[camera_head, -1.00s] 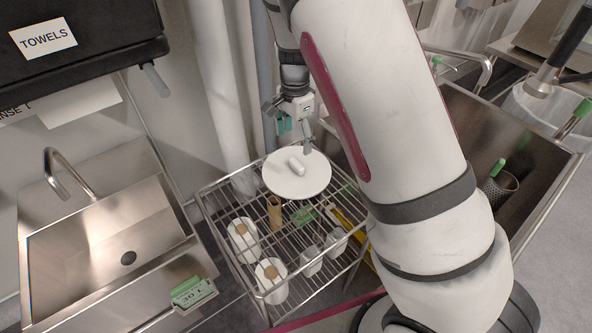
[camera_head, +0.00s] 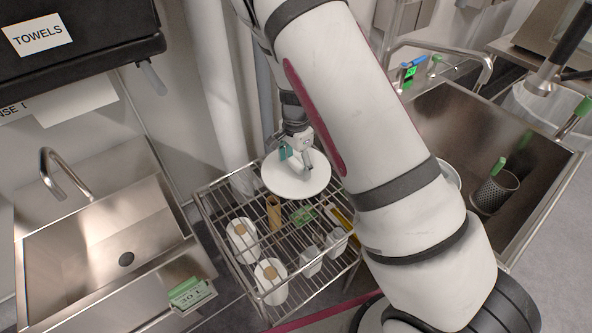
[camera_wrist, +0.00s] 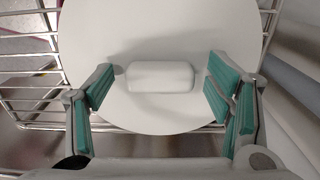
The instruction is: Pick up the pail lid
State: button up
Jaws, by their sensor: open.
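The pail lid (camera_head: 284,187) is a round white disc lying on the wire rack at its back part. It also fills much of the wrist view (camera_wrist: 160,35). A white block-like handle (camera_wrist: 160,77) stands up from its middle. My gripper (camera_head: 296,165) is directly over the lid. In the wrist view, my gripper (camera_wrist: 160,82) is open, with green-padded fingers on either side of the handle. A gap shows between the handle and each finger. In the head view the handle is hidden behind the gripper.
The wire rack (camera_head: 222,232) also holds white rolls (camera_head: 241,247), a brown tube (camera_head: 273,213), a green item (camera_head: 303,213) and small white containers (camera_head: 311,262). A steel sink (camera_head: 130,225) is left; another basin (camera_head: 455,125) with a perforated cup (camera_head: 495,190) is right.

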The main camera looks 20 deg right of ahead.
aim_at(296, 162)
jog(key=c, duration=1.3)
jog(key=shift+o, duration=0.2)
notch_tip(296, 162, up, 10)
jog(key=shift+r+p, duration=0.1)
jog(key=shift+p, duration=0.25)
jog(key=o, duration=0.4)
grip_shut()
